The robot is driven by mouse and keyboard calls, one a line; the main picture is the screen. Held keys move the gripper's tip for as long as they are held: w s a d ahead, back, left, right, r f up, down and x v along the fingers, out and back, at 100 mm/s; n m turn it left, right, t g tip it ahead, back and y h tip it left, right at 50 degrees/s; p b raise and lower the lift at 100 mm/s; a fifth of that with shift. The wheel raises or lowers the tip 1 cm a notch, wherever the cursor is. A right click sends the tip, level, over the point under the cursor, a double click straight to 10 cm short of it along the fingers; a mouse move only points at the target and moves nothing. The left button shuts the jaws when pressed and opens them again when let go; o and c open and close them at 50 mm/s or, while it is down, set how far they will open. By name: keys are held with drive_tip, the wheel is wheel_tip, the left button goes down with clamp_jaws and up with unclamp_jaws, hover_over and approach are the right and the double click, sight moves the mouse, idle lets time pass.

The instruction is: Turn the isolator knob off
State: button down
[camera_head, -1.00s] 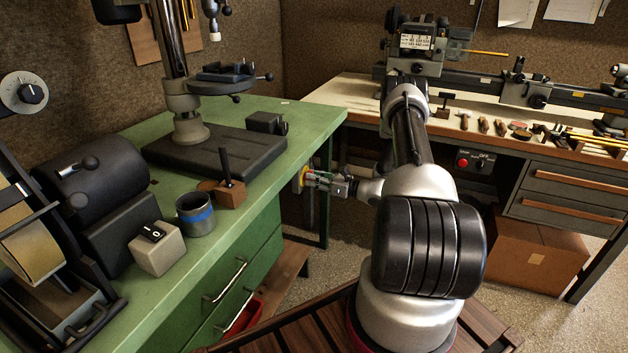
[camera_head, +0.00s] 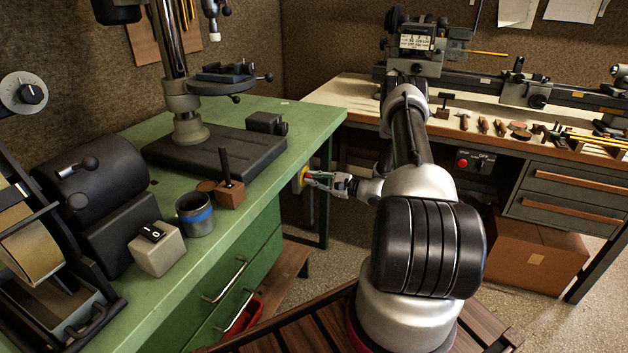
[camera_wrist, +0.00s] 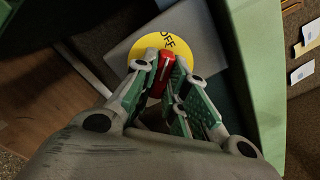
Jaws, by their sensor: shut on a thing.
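The isolator is a round yellow plate (camera_wrist: 196,46) on a grey box (camera_wrist: 124,52), with a red knob (camera_wrist: 154,86) at its middle. In the head view the yellow plate (camera_head: 300,178) is at the front edge of the green bench, seen nearly edge-on. My gripper (camera_wrist: 158,72) is shut on the red knob, one finger on each side. The knob's upper end, with a white mark, points toward the black OFF lettering on the plate. The knob's lower part is partly hidden by the fingers. In the head view my gripper (camera_head: 314,178) reaches left to the isolator.
The green bench (camera_head: 310,120) bears a drill press (camera_head: 188,100), a blue-banded mug (camera_head: 196,215) and a small switch box (camera_head: 157,250). A lathe bench (camera_head: 350,92) stands behind my arm. A cardboard box (camera_head: 535,258) is on the floor at right.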

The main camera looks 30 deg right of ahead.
drive_tip(key=shift+n, duration=0.5)
drive_tip(key=c, duration=1.4)
unclamp_jaws()
drive_tip(key=shift+c, duration=0.2)
drive_tip(key=v, duration=1.2)
drive_tip(key=shift+d, duration=0.1)
